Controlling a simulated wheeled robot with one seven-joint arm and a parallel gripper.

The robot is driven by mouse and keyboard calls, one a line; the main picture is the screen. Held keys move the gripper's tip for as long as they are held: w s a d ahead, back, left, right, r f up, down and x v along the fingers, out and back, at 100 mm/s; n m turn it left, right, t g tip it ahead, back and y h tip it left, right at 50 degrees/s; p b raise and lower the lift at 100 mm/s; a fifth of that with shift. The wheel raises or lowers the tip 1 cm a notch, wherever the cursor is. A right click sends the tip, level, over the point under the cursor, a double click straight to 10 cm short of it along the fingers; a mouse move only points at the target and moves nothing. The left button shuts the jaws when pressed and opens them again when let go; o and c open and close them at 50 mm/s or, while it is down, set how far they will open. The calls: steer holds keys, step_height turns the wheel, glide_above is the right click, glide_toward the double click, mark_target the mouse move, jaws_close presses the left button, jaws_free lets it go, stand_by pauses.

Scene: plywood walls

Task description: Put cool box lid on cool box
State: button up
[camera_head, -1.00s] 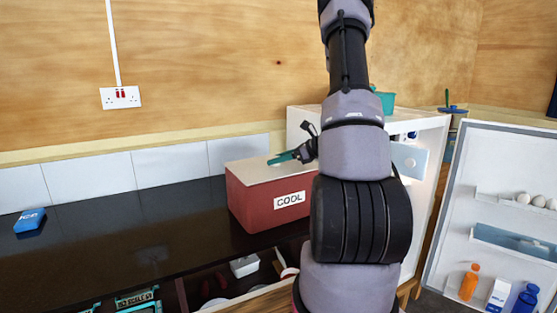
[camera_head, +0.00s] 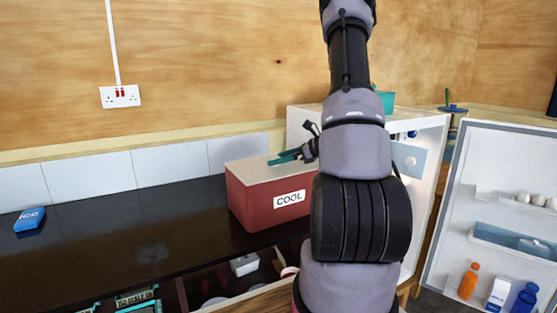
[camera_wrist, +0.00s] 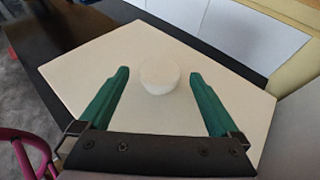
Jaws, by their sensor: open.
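The red cool box (camera_head: 262,205) with the word COOL on its front stands on the dark counter. The cream cool box lid (camera_head: 245,172) lies flat on top of it. The lid (camera_wrist: 100,55) fills much of the wrist view, with a round pale knob (camera_wrist: 160,75) on it. My gripper (camera_head: 283,158) is over the lid in the head view. In the wrist view its two green fingers (camera_wrist: 159,73) are open, one on each side of the knob with a gap on both sides. My arm hides the area right of the box.
A white fridge (camera_head: 300,118) stands right of the box, its door (camera_head: 460,200) open. A blue ice pack (camera_head: 30,221) lies on the counter's far left. An open drawer (camera_head: 215,290) is below the front edge.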

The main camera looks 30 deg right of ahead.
steer(key=v, duration=1)
steer(key=s+a+r+n+g+h, duration=0.1)
steer(key=s+a+r+n+g, duration=0.35)
steer(key=a, duration=0.45)
steer(key=s+a+r+n+g, duration=0.2)
steer(key=s+a+r+n, duration=0.1)
steer(key=a+r+n, duration=0.45)
steer(key=s+a+r+n+t+h, duration=0.3)
steer(key=s+a+r+n+h, duration=0.3)
steer(key=s+n, duration=0.4)
steer(key=shift+s+a+r+n+t, duration=0.2)
steer(key=shift+s+a+n+t, duration=0.2)
steer(key=shift+n, duration=0.4)
